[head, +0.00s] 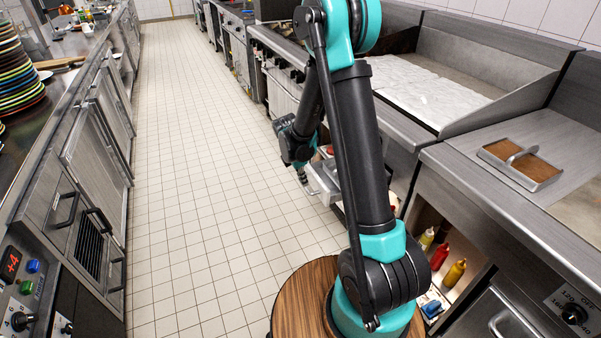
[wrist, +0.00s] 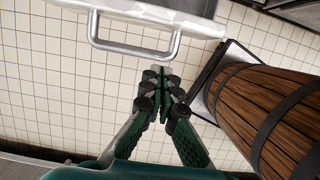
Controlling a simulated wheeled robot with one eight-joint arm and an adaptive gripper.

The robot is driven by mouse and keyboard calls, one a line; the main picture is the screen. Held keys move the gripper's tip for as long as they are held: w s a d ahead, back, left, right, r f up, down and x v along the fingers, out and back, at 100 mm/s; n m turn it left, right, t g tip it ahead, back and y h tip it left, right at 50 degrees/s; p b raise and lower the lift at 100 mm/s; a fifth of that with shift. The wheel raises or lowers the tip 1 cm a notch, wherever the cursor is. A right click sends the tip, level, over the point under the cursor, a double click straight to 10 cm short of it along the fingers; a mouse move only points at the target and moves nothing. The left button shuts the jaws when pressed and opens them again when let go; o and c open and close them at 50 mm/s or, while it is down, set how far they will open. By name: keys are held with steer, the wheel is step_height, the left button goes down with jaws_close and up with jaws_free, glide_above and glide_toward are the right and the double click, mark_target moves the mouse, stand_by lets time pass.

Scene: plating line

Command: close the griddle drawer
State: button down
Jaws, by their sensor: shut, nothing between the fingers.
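The griddle drawer (head: 324,182) stands pulled out from the steel counter on the right of the aisle, partly hidden behind my arm in the head view. In the wrist view, its pale metal front (wrist: 150,10) crosses the top, with a bar handle (wrist: 134,50) on it. My gripper (head: 303,177) is at the drawer's front, over the aisle side. In the wrist view, my gripper (wrist: 164,72) is shut and empty, its fingertips just below the right end of the handle. I cannot tell whether they touch it.
The tiled aisle floor (head: 205,190) is clear to the left. Sauce bottles (head: 455,273) stand on an open shelf under the right counter. A griddle (head: 425,90) is above the drawer side. Stacked plates (head: 18,75) stand on the left counter.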

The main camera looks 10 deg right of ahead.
mark_target(314, 179)
steer(key=d, duration=0.2)
steer(key=w+d+f, duration=0.1)
steer(key=shift+w+d, duration=0.15)
steer(key=shift+d, duration=0.4)
